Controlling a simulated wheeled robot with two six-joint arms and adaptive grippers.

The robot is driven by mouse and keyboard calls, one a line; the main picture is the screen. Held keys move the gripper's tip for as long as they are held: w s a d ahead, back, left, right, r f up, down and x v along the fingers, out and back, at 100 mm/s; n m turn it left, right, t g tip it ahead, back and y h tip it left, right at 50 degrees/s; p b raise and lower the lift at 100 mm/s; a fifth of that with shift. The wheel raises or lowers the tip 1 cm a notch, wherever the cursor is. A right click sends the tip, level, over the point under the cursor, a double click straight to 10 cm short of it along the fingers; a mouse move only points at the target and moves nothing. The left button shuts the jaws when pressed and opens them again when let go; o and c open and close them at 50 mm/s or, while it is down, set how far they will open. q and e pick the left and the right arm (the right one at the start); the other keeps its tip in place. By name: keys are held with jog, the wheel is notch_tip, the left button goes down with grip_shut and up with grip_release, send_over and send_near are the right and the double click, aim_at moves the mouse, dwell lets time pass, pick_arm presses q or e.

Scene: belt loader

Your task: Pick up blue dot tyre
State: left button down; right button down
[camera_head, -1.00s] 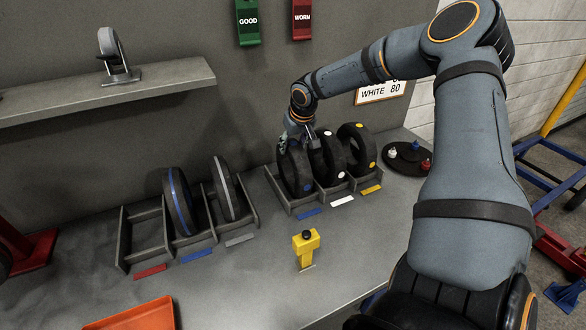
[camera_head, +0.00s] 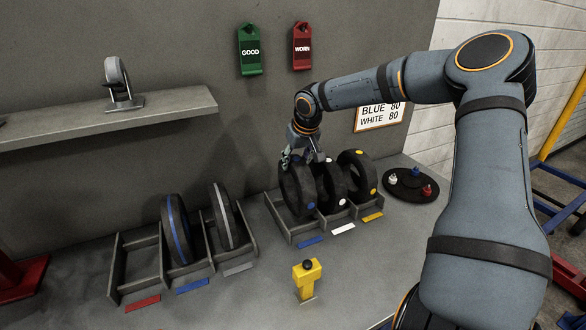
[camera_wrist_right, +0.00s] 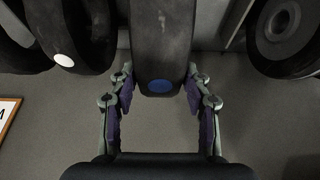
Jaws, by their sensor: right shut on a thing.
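The blue dot tyre (camera_head: 297,188) is black with a blue dot near its lower front. It is upright in or just above the left slot of the right rack (camera_head: 277,211). My right gripper (camera_head: 303,158) comes down on its top from above. In the right wrist view, the fingers (camera_wrist_right: 160,100) are on both sides of the blue dot tyre (camera_wrist_right: 161,45), shut on it. The white dot tyre (camera_head: 332,186) and yellow dot tyre (camera_head: 357,173) stand to its right in the same rack. My left gripper is not in view.
A left rack (camera_head: 117,262) holds a blue-striped tyre (camera_head: 177,230) and a grey-striped tyre (camera_head: 223,216); its left slot is empty. A yellow stand (camera_head: 306,277) is in front. A round black tray (camera_head: 408,188) with small pegs lies at right. A shelf (camera_head: 170,108) is above left.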

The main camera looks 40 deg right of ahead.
jog(key=s+r, duration=0.1)
jog(key=r, duration=0.1)
jog(key=s+r, duration=0.2)
jog(key=shift+s+d+r+b, duration=0.1)
jog(key=shift+s+b, duration=0.05)
jog(key=shift+b, duration=0.2)
jog(key=s+r+b, duration=0.4)
jog(key=s+b, duration=0.2)
jog(key=s, duration=0.3)
jog(key=shift+s+r, duration=0.15)
jog(key=shift+s, duration=0.1)
